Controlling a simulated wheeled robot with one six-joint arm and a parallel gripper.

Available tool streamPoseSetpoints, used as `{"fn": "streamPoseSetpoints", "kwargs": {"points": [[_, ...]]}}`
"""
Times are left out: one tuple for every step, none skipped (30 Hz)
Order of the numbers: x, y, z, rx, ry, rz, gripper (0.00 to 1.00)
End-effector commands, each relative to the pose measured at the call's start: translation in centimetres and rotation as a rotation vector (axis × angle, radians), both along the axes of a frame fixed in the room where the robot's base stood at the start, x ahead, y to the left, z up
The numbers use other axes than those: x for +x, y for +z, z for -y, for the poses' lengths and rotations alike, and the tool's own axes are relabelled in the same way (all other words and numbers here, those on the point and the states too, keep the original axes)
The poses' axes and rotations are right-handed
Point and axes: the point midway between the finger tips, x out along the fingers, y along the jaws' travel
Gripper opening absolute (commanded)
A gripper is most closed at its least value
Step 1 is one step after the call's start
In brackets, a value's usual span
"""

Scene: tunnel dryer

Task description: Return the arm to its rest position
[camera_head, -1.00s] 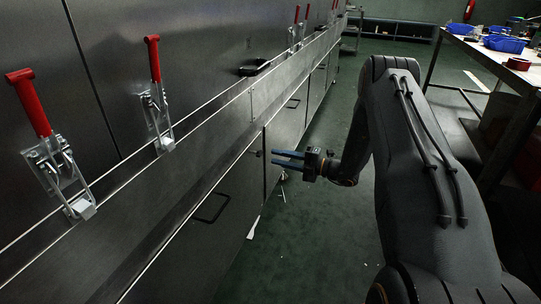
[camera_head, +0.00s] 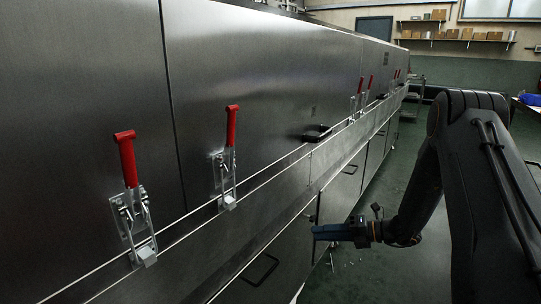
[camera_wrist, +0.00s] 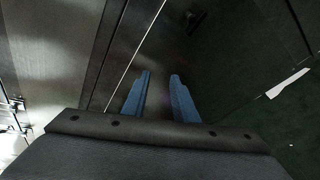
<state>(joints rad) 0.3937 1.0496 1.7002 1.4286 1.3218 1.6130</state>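My gripper (camera_head: 328,232) has blue fingers and is held out in front of the dryer's lower panels, at the end of my dark arm. In the wrist view my gripper (camera_wrist: 159,80) shows its two blue fingers apart with nothing between them. It looks apart from the steel dryer (camera_head: 270,90), though the exact gap cannot be told. My arm comes in from the right side of the head view and is bent, with the upper link raised.
Red-handled toggle clamps (camera_head: 127,160) (camera_head: 230,140) stand upright along the dryer's ledge. A black handle (camera_head: 317,133) sticks out from the dryer's upper panel, and another handle (camera_head: 262,269) is on a lower panel. Green floor (camera_head: 365,270) is open beside the dryer. Shelves with boxes (camera_head: 455,38) are at the back.

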Motion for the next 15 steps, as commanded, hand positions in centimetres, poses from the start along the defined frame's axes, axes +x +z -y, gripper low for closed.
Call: {"fn": "streamPoseSetpoints", "kwargs": {"points": [[-1.6, 1.0, -1.4, -0.094, 0.090, 0.061, 0.26], [-2.7, 1.2, -2.1, -0.150, 0.147, 0.099, 0.26], [-4.1, 1.5, -2.7, -0.222, 0.223, 0.152, 0.26], [-5.2, 1.8, -3.2, -0.274, 0.282, 0.194, 0.26], [-6.3, 2.0, -3.6, -0.325, 0.343, 0.237, 0.26], [-7.8, 2.3, -3.9, -0.391, 0.425, 0.296, 0.26], [-8.9, 2.6, -4.2, -0.438, 0.490, 0.343, 0.26], [-10.0, 2.8, -4.3, -0.485, 0.555, 0.390, 0.26], [-11.4, 3.2, -4.4, -0.543, 0.644, 0.455, 0.26], [-12.4, 3.4, -4.4, -0.585, 0.713, 0.505, 0.26], [-13.4, 3.7, -4.3, -0.625, 0.781, 0.556, 0.26], [-14.7, 4.0, -4.2, -0.677, 0.876, 0.625, 0.26], [-15.6, 4.3, -4.0, -0.713, 0.947, 0.679, 0.26], [-16.5, 4.6, -3.9, -0.747, 1.021, 0.733, 0.26], [-17.7, 5.0, -3.5, -0.791, 1.118, 0.806, 0.26]]}}
